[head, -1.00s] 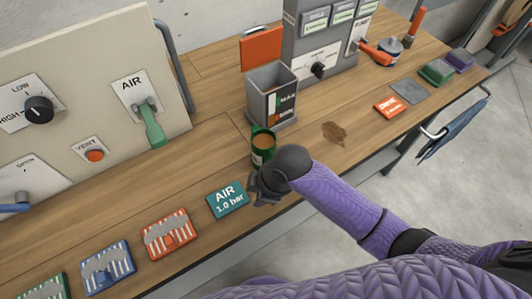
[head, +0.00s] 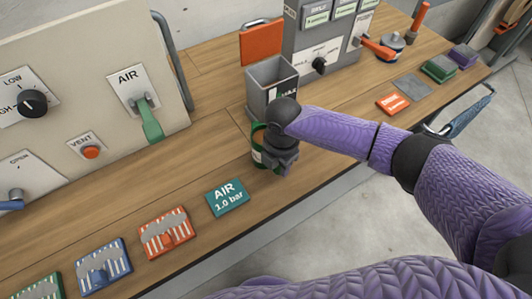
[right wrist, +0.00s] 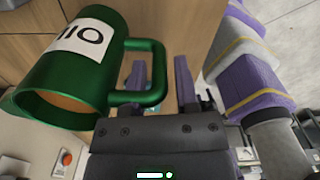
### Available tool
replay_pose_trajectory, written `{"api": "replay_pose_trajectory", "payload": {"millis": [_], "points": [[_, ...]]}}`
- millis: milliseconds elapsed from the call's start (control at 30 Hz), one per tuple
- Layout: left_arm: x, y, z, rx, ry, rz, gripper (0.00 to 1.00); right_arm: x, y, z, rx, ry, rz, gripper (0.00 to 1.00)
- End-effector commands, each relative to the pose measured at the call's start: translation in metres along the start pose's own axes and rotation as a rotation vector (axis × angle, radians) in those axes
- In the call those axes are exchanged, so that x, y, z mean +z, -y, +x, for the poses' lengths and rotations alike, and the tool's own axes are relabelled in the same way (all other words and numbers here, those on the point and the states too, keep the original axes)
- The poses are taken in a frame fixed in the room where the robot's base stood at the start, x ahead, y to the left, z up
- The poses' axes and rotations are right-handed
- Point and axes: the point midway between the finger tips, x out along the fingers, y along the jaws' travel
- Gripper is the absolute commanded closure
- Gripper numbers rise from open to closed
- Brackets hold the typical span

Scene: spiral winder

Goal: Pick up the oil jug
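The oil jug (head: 257,146) is a green cylinder with a white label, upright on the wooden bench. In the head view my right gripper (head: 281,164) is at its near right side and hides part of it. In the right wrist view the oil jug (right wrist: 75,72) shows its label reading OIL and its green handle. The right gripper's two fingers are apart. One finger shows through the handle loop and the other is outside it, so the handle bar appears between them. Contact with the handle cannot be made out. My left gripper is not in view.
A grey open bin (head: 271,82) stands just behind the jug. A teal AIR 1.0 bar plate (head: 228,198) lies to the left, with striped cards (head: 167,232) beyond it. A panel with an AIR lever (head: 150,122) stands at the left. The bench front edge is close.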

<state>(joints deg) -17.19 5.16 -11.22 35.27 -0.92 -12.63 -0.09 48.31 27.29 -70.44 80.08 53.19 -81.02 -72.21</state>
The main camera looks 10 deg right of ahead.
Motion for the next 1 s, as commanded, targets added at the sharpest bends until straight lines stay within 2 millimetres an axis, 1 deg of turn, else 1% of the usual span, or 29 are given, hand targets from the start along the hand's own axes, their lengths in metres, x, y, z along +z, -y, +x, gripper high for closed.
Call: {"api": "replay_pose_trajectory", "payload": {"millis": [33, 233, 267, 300, 367, 400, 433, 1000], "points": [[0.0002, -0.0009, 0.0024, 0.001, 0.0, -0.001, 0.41, 0.0, 0.0001, 0.0053, 0.0, 0.0, 0.0, 0.62], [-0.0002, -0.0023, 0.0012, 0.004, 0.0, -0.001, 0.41, 0.0, -0.0001, 0.0047, 0.001, 0.0, 0.0, 0.62], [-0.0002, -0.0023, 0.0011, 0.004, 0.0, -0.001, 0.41, 0.0, -0.0001, 0.0046, 0.001, 0.0, 0.0, 0.66], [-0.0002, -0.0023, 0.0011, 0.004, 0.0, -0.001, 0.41, 0.0, -0.0001, 0.0046, 0.002, 0.0, 0.0, 0.75], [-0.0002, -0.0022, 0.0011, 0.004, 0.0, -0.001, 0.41, 0.0, -0.0001, 0.0045, 0.002, 0.0, 0.0, 0.88], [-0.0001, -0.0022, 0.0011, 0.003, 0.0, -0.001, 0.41, 0.0, -0.0001, 0.0045, 0.002, 0.0, 0.0, 0.96], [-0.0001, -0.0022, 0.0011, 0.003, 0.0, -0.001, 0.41, 0.0, -0.0002, 0.0044, 0.002, 0.0, 0.0, 1.0], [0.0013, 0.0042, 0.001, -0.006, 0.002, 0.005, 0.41, 0.0, -0.0004, 0.004, 0.003, 0.0, 0.001, 1.0]]}}
